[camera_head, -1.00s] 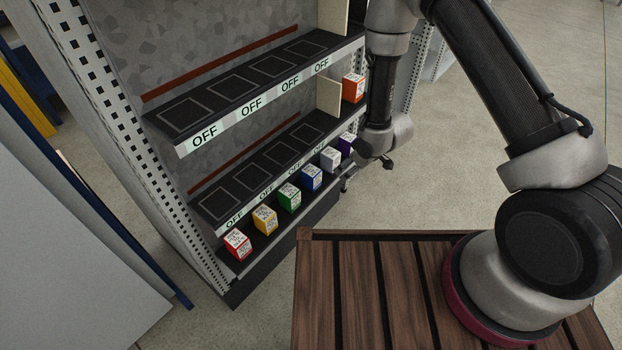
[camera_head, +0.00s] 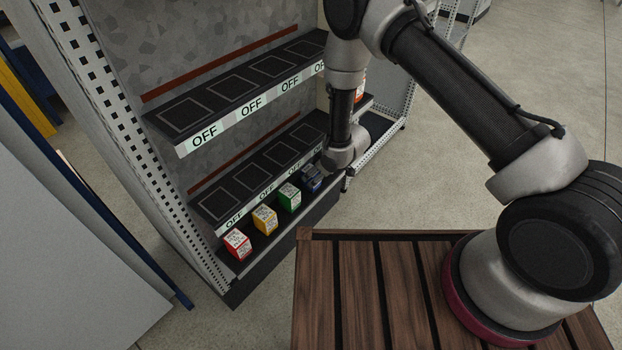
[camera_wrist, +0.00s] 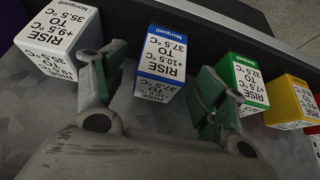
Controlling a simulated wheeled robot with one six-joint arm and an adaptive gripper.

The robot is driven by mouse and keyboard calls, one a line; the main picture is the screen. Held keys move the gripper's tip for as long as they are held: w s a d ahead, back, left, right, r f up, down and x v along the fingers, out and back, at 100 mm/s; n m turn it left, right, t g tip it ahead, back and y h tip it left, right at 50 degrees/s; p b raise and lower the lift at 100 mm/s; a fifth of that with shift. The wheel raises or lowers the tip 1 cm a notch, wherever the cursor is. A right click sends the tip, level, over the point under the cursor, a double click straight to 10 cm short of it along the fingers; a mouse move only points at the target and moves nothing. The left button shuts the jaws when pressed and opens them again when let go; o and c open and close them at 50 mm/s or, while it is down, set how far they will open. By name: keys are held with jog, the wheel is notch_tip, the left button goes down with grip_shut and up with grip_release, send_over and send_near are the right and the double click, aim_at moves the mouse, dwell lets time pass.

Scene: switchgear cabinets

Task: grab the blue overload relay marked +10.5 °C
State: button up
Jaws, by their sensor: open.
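The blue overload relay (camera_wrist: 162,62) has a white label reading RISE +10.5 °C TO 37.5 °C and stands on the lowest shelf. In the wrist view my gripper (camera_wrist: 155,75) is open, with one finger to the left of the blue relay and the other to its right, between it and the green relay. I cannot tell whether the fingers touch it. In the head view the blue relay (camera_head: 311,183) is partly hidden behind my gripper (camera_head: 315,177).
A white relay (camera_wrist: 60,40) marked +9.5 °C stands left of the blue one. A green relay (camera_wrist: 245,82), a yellow relay (camera_wrist: 291,98) and a red relay (camera_head: 237,243) stand on the other side. The shelf above, with OFF labels (camera_head: 266,190), overhangs the row.

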jog(key=shift+w+a+f, duration=0.45)
jog(key=shift+a+f, duration=0.1)
jog(key=shift+f, duration=0.1)
jog(key=shift+w+a+f, duration=0.4)
jog(key=shift+a+f, duration=0.15)
jog(key=shift+f, duration=0.1)
jog(key=c, duration=1.3)
jog(key=shift+o, duration=0.2)
